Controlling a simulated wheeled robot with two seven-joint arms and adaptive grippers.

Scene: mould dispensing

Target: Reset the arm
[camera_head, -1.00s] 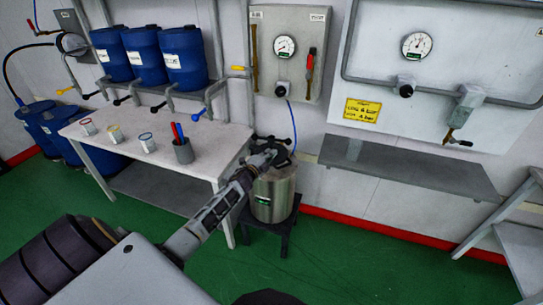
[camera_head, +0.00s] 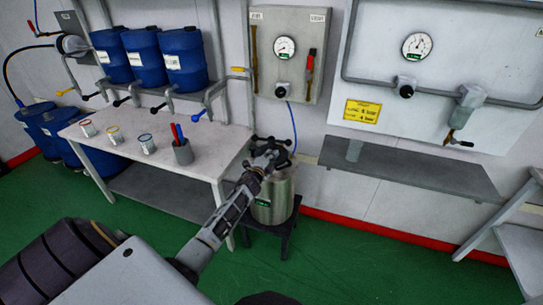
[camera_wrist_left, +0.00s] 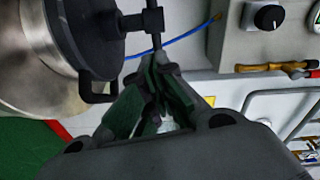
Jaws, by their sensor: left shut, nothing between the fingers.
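My left gripper (camera_head: 270,158) is at the lid of a steel pressure pot in the head view, in front of its dark clamp handles. The wrist view also shows the left gripper (camera_wrist_left: 158,75), its fingers together and empty, with their tips close to a black clamp knob (camera_wrist_left: 153,20). I cannot tell whether they touch it. The steel pot (camera_head: 276,198) stands on a small dark stool (camera_head: 268,232). Its dark lid (camera_wrist_left: 90,30) fills the upper left of the wrist view. My right gripper is not in view.
A white table (camera_head: 205,165) with small cans and a cup of pens (camera_head: 183,152) stands left of the pot. Blue barrels (camera_head: 145,55) sit on a rack above it. A grey wall shelf (camera_head: 410,170) is to the right. Green floor is clear in front.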

